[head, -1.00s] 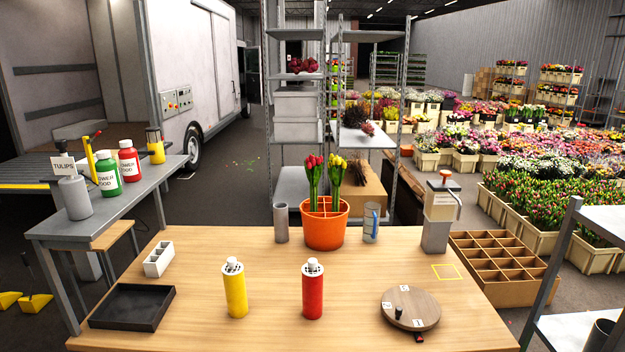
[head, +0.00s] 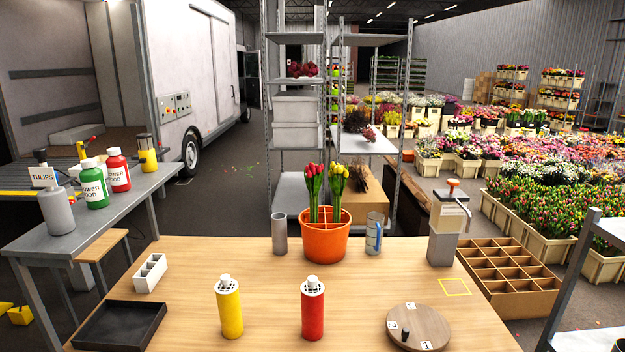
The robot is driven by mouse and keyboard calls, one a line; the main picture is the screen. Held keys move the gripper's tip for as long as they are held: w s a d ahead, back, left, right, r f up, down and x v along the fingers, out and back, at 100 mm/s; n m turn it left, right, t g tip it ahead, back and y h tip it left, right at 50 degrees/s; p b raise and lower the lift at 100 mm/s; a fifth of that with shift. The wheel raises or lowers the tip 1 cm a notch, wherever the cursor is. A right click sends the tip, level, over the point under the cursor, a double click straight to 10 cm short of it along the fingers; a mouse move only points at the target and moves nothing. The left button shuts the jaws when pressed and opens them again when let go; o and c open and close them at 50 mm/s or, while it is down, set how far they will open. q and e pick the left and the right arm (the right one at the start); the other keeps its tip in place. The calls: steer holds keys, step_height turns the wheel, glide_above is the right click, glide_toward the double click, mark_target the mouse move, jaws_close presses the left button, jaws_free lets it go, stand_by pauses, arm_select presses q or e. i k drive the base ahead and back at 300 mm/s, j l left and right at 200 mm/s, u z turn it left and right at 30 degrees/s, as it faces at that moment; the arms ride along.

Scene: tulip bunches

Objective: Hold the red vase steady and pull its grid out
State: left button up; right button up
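The red vase (head: 313,314) stands upright near the front middle of the wooden table. Its pale grid (head: 313,285) with dark holes sits in its top, with a white knob on it. A yellow vase (head: 229,314) with a similar grid (head: 227,286) stands to its left, apart from it. Neither of my grippers is in the head view, and nothing touches the red vase.
An orange pot (head: 326,243) with red and yellow tulips stands behind the vases. A black tray (head: 120,325) is at front left, a round wooden disc (head: 425,325) at front right. A white divided holder (head: 150,273) and grey dispenser (head: 443,247) stand farther back.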

mark_target(311, 281)
steer(key=i, duration=1.4)
